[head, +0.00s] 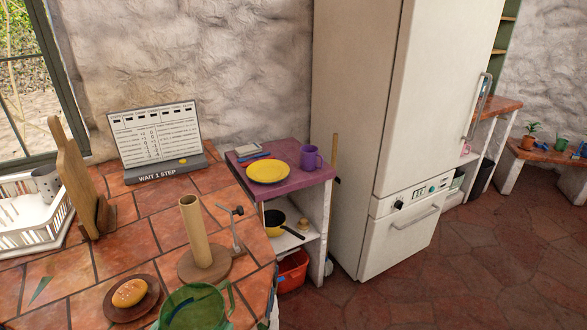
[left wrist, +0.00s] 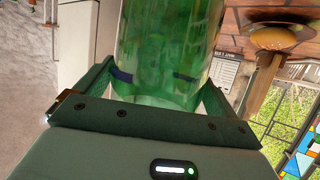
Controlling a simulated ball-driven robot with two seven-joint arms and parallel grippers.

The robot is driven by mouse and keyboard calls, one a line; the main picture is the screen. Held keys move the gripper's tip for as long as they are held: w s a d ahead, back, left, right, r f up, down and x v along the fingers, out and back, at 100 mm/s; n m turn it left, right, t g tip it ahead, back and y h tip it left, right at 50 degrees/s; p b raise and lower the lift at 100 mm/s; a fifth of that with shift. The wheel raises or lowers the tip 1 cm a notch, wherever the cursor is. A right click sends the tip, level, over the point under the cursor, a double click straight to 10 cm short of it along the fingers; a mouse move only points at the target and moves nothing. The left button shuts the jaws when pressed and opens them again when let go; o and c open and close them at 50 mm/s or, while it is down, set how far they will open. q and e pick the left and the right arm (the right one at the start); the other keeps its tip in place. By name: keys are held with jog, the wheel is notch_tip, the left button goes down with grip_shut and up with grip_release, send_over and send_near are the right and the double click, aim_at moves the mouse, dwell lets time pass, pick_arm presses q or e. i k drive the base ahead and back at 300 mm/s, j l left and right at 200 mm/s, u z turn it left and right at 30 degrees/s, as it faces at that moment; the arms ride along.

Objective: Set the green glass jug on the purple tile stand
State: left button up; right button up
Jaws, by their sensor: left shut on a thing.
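The green glass jug (head: 190,308) is at the bottom edge of the head view, partly cut off, with its round rim showing. In the left wrist view the jug (left wrist: 168,45) stands between the two fingers of my left gripper (left wrist: 160,88), which is shut on it. Whether the jug's base touches anything is hidden. The purple tile stand (head: 311,178) is farther back, beside the counter's far right end. A yellow plate (head: 268,171), a purple mug (head: 311,157) and small flat items (head: 248,151) lie on its top. My right gripper is not in view.
On the tiled counter (head: 160,222) stand a wooden roll holder (head: 196,232), a bun (head: 129,293) on a brown plate, a sign board (head: 155,137), cutting boards (head: 80,180) and a white rack (head: 30,222). A tall fridge (head: 400,100) rises right of the stand. The stand's front right top looks bare.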

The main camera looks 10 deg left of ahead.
aim_at(296, 152)
jog(key=i+l+u, duration=0.1)
jog(key=i+l, duration=0.25)
jog(key=i, duration=0.3)
jog(key=i+l+u, duration=0.1)
jog(key=i+l, duration=0.25)
jog(key=i, duration=0.25)
jog(key=i+l+u, duration=0.1)
jog(key=i+l, duration=0.35)
jog(key=i, duration=0.15)
